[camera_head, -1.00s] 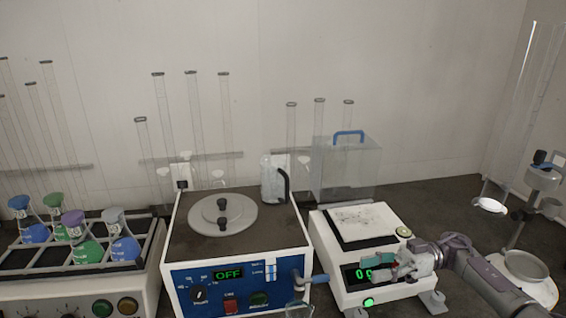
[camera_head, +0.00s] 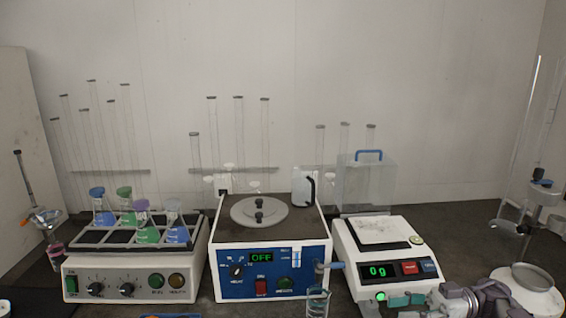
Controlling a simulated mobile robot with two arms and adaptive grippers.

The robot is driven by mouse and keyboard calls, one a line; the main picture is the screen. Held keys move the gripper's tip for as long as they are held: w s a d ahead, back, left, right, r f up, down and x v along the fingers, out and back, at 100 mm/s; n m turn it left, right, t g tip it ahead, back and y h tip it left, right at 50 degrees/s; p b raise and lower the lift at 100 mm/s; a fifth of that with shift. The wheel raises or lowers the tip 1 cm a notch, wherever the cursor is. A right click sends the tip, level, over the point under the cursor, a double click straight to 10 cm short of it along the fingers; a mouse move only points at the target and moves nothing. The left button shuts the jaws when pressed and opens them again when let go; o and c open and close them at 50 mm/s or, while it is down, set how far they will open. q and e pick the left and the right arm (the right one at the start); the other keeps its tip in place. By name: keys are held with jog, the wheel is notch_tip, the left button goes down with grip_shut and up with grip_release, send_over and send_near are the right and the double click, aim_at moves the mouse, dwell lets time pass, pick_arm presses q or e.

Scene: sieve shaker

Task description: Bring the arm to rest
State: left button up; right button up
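My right arm comes in at the bottom right. My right gripper (camera_head: 408,301) is low in front of the digital balance (camera_head: 385,285), whose display reads 0 g. A teal-green part shows at its front, close to the balance's lower front face. I cannot tell whether its fingers are open or closed, or whether it touches the balance. My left gripper is not in view.
A blue-panelled device (camera_head: 262,268) reading OFF stands in the middle, with a glass beaker (camera_head: 317,301) before it. A flask shaker (camera_head: 132,278) is at left. A clear box (camera_head: 366,182) stands behind the balance. A stand (camera_head: 541,222) is at right.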

jog(key=w+a+f+m+t+h, duration=0.3)
jog(key=a+m+t, duration=0.25)
jog(key=t, duration=0.35)
jog(key=w+a+f+m+t+h, duration=0.25)
jog(key=a+m+t, duration=0.25)
jog(key=a+t, duration=0.25)
jog(key=s+d+f+m+g+h, duration=0.4)
jog(key=s+d+f+m+h, duration=0.15)
jog(key=s+f+h, duration=0.6)
jog(key=s+d+f+n+g+h, duration=0.1)
jog(key=s+g, duration=0.3)
jog(key=s, duration=0.7)
jog(key=s+d+g, duration=0.2)
jog(key=s+g, duration=0.2)
jog(key=s, duration=0.7)
notch_tip(320, 180, down, 24)
jog(key=g, duration=0.1)
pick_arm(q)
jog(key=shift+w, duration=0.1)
pick_arm(e)
jog(key=s+d+f+g, duration=0.1)
jog(key=s+d+f, duration=0.1)
jog(key=s+f, duration=1.5)
jog(key=shift+s+d+f+n, duration=0.2)
jog(key=shift+d+f+n, duration=0.15)
jog(key=shift+f, duration=0.45)
jog(key=shift+g, duration=0.25)
